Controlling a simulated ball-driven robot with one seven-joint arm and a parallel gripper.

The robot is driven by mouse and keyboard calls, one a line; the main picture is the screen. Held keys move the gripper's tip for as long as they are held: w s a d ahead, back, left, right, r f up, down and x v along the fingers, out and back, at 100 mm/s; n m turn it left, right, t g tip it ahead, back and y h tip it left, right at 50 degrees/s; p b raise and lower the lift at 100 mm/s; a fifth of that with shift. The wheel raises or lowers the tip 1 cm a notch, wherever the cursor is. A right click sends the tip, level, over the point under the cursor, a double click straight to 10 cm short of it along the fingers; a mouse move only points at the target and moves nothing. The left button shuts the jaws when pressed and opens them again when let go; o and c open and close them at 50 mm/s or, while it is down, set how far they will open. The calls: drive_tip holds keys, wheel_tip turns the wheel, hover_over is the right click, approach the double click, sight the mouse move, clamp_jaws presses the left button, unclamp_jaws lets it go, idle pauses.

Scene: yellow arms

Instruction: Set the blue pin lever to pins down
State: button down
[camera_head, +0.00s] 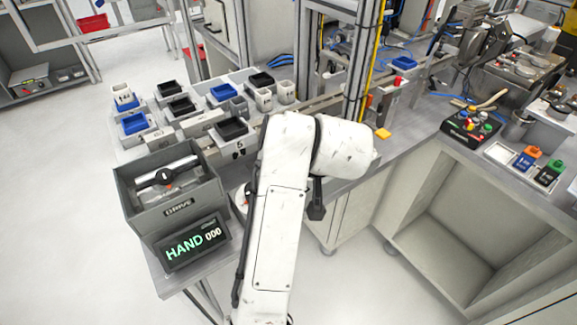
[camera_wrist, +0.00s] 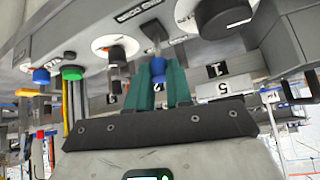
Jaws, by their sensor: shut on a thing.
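The blue pin lever (camera_wrist: 158,68) shows in the wrist view as a grey stem with a blue ball end, coming out of a grey panel. My gripper (camera_wrist: 162,72) has its two teal fingers on either side of the blue ball and is shut on it. The stem leans slightly in the picture. Whether this is pins up or pins down cannot be read. In the head view my white arm covers the middle, and neither gripper nor lever can be made out there.
Beside the lever, the panel carries a black knob on a white disc (camera_wrist: 116,50), a green button (camera_wrist: 72,73) and a blue button (camera_wrist: 40,77). A larger black knob (camera_wrist: 222,16) is on the other side. A grey drive box (camera_head: 180,205) and a "HAND 000" display (camera_head: 193,243) stand left of my arm.

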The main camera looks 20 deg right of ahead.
drive_tip(key=shift+s+d+f+t+y+b, duration=0.15)
drive_tip(key=shift+s+f+t+b, duration=0.4)
drive_tip(key=shift+b, duration=0.75)
drive_tip(key=shift+s+d+f+t+y+b, duration=0.1)
drive_tip(key=shift+s+t+y+b, duration=0.2)
drive_tip(key=shift+t+b, duration=0.75)
drive_tip(key=shift+b, duration=0.3)
drive_tip(key=c, duration=1)
unclamp_jaws()
drive_tip(key=shift+r, duration=0.1)
drive_tip(key=shift+s+r, duration=0.1)
drive_tip(key=v, duration=1)
drive_tip(key=shift+s+r+p, duration=0.2)
drive_tip(key=shift+s+p, duration=0.05)
drive_tip(key=shift+p, duration=0.1)
